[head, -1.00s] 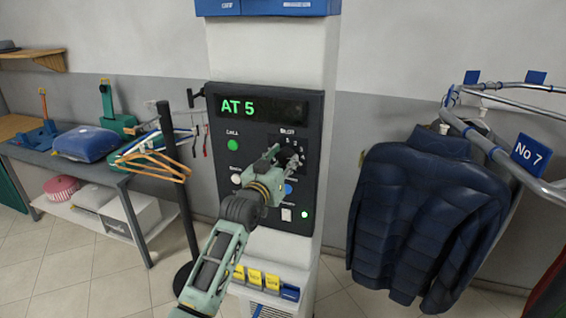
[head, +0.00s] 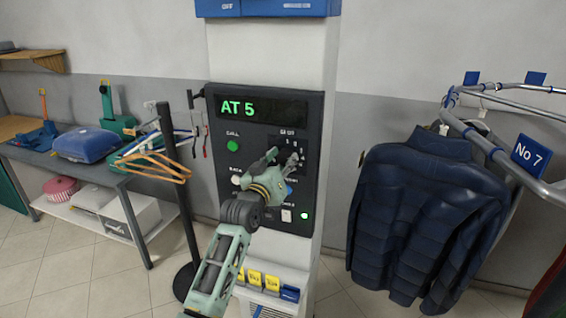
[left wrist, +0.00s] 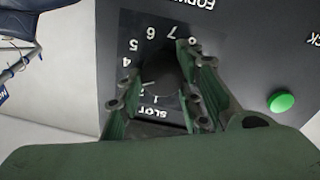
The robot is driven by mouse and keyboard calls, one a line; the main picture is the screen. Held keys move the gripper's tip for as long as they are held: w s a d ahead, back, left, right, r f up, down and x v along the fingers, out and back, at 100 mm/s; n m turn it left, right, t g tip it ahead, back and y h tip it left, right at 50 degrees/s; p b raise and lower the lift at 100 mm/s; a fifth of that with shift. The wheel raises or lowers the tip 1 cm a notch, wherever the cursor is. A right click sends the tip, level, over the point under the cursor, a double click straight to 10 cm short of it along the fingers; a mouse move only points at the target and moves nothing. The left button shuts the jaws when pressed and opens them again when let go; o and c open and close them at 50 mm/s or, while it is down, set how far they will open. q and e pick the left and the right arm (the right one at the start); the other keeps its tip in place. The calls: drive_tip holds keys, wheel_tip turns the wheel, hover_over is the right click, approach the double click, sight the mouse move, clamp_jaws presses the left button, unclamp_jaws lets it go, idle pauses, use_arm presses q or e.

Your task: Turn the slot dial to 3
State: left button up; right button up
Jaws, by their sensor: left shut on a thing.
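The slot dial (left wrist: 160,72) is a dark round knob on the black control panel (head: 228,180), with printed numbers around it. In the left wrist view it sits between the two fingers of my left gripper (left wrist: 155,88), which is shut on it. The numbers 4 to 7 and the word SLOT show around the dial, upside down; the fingers cover part of the scale. I cannot tell for sure which number the dial points to. In the head view my left gripper (head: 283,160) mostly hides the dial. The green display (head: 262,107) reads AT 5. My right gripper is not in view.
A green CALL button (head: 232,146) and a white button (head: 236,180) are on the panel left of my gripper. A conveyor rail (head: 480,138) with a dark puffy jacket (head: 425,215) is at the right. A table (head: 110,172) and hangers (head: 155,165) are at the left.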

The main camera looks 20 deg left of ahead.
use_arm(q)
drive_tip(key=o, duration=0.8)
drive_tip(key=shift+d+f, duration=0.2)
drive_tip(key=shift+f, duration=0.2)
drive_tip(key=shift+o, duration=1.4)
drive_tip(key=shift+d+r, duration=0.1)
drive_tip(key=shift+r, duration=0.2)
drive_tip(key=shift+s, duration=0.25)
drive_tip(key=s+a, duration=0.1)
drive_tip(key=s, duration=1)
drive_tip(key=shift+s+f, duration=0.25)
